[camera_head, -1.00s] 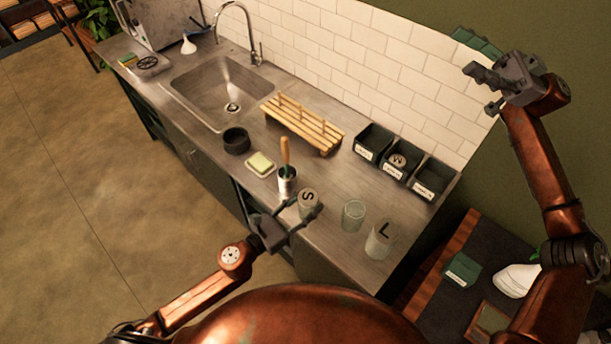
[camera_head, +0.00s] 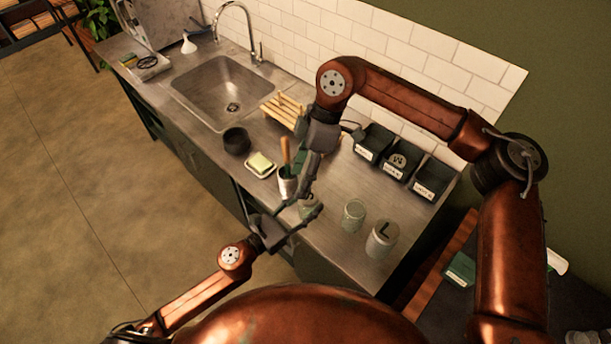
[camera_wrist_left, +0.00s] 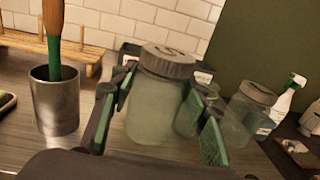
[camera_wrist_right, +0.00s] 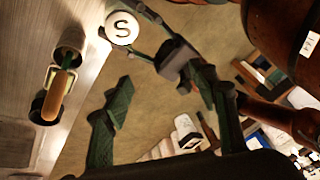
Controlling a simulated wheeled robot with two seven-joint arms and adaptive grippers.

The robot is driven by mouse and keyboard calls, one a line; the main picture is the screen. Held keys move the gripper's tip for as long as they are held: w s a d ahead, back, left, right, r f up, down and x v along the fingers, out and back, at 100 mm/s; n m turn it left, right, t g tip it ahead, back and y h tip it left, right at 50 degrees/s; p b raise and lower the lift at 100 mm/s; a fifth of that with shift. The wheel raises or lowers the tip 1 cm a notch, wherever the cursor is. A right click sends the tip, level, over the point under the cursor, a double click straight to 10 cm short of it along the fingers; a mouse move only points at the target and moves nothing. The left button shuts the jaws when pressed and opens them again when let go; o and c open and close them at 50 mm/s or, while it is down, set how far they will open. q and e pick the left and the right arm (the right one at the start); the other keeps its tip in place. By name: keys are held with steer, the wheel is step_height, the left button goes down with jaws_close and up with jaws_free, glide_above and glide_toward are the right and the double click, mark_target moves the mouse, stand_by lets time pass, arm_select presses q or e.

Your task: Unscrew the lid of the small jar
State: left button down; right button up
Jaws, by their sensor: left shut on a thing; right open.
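The small jar (camera_head: 308,210) is pale clear glass and stands upright near the counter's front edge. Its round grey lid (camera_wrist_left: 167,61) sits on top in the left wrist view, and its S shows in the right wrist view (camera_wrist_right: 122,27). My left gripper (camera_head: 304,209) is shut around the jar's body (camera_wrist_left: 155,112), below the lid. My right gripper (camera_head: 306,178) is open and empty above the jar, partly hiding the lid in the head view. In the right wrist view its fingers (camera_wrist_right: 160,98) are spread and the lid lies outside them, toward the top.
A metal cup (camera_head: 287,187) with a wooden-handled brush stands close left of the jar. A lidless glass jar (camera_head: 354,216) and a large L jar (camera_head: 381,241) stand to the right. Black bins (camera_head: 430,185), one holding an M lid (camera_head: 398,160), line the wall.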

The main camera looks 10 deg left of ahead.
mark_target(308, 205)
steer(key=w+f+t+h, duration=0.1)
steer(key=f+t+h, duration=0.1)
steer(key=w+d+f+m+t+h, duration=0.1)
steer(key=f, duration=0.1)
steer(key=shift+w, duration=0.3)
steer(key=shift+f, duration=3.85)
steer(key=shift+c, duration=0.4)
